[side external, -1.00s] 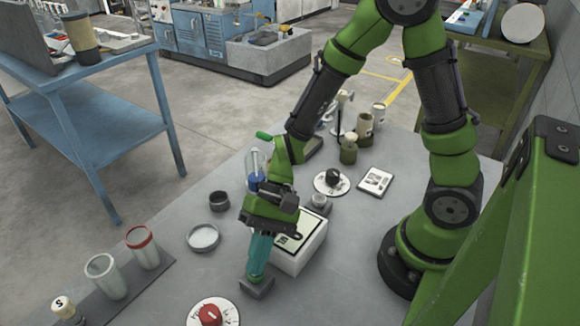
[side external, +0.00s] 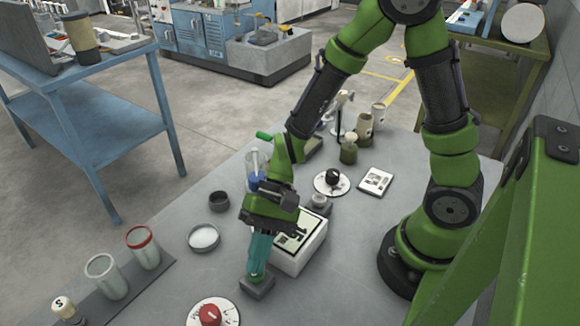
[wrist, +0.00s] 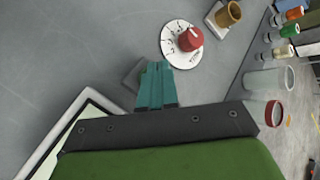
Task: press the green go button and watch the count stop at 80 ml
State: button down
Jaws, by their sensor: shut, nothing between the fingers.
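My gripper (side external: 258,276) points down with its teal fingers shut and empty. The fingertips are at a small grey block (side external: 262,290) on the bench, touching or just above it. In the wrist view, my closed fingers (wrist: 158,68) cover part of the same grey block (wrist: 130,76). No green go button is visible; the fingers hide part of the block's top. A white box with a screen-like panel (side external: 312,250) stands right of the fingers, partly behind my gripper. I cannot read any count on it.
A red knob on a white dial (side external: 209,314) lies near the front edge, left of the block. A shallow white dish (side external: 204,238) and a dark ring (side external: 219,201) lie to the left. A black knob dial (side external: 333,179) and white card (side external: 375,181) lie behind.

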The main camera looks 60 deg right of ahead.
jog(key=shift+r, duration=0.45)
jog(key=shift+r, duration=0.1)
jog(key=shift+r, duration=2.4)
